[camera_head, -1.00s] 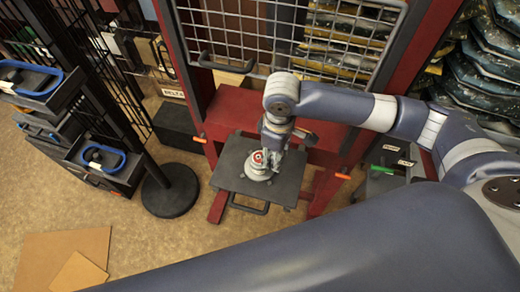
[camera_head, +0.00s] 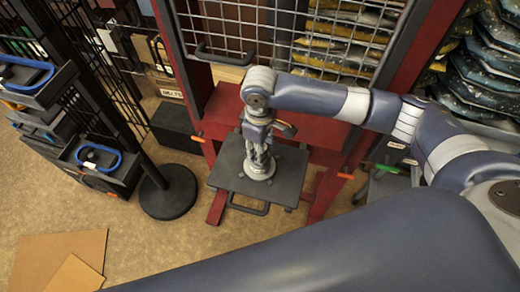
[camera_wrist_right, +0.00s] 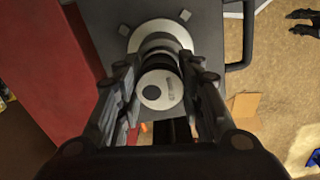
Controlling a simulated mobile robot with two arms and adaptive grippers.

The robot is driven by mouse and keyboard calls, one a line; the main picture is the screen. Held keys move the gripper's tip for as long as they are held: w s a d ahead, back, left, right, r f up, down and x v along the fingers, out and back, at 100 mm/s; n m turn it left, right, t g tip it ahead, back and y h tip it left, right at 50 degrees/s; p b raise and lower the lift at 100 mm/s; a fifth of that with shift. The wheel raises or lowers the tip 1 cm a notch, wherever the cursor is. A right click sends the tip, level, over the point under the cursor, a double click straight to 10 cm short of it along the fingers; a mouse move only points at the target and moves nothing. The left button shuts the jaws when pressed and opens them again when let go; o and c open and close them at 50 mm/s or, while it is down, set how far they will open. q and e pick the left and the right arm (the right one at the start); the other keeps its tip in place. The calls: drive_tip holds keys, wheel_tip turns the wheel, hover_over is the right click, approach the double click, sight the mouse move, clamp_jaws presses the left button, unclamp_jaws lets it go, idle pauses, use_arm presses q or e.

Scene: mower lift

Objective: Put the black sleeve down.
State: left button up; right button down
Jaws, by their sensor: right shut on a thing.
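My right gripper (camera_head: 258,158) points down over the dark lift platform (camera_head: 225,173), at a round pale metal base (camera_head: 261,173) on it. In the right wrist view, my right gripper (camera_wrist_right: 163,75) has its fingers on both sides of a short upright cylinder and is shut on it. The black sleeve (camera_wrist_right: 160,58) shows as a dark band between the fingers, below a pale round end face (camera_wrist_right: 158,90) with a dark hole. The pale base (camera_wrist_right: 150,31) shows beneath. I cannot tell whether the sleeve touches the base. My left gripper is out of view.
A red frame with a wire mesh guard (camera_head: 285,30) stands behind the platform. Black trays with blue-rimmed items (camera_head: 95,158) and a round black stand foot (camera_head: 168,192) are at the left. Cardboard sheets (camera_head: 50,262) lie on open floor at the lower left.

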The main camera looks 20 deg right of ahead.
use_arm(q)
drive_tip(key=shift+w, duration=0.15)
use_arm(e)
drive_tip(key=shift+r, duration=0.15)
drive_tip(key=c, duration=1.1)
unclamp_jaws()
drive_tip(key=shift+f, duration=0.2)
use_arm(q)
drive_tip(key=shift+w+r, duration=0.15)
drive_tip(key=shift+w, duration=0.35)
use_arm(e)
drive_tip(key=shift+r, duration=0.55)
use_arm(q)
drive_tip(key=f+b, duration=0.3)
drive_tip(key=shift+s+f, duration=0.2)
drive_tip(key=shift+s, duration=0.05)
use_arm(e)
wheel_tip(320, 180, up, 11)
drive_tip(key=shift+r, duration=0.15)
drive_tip(key=shift+a, duration=0.1)
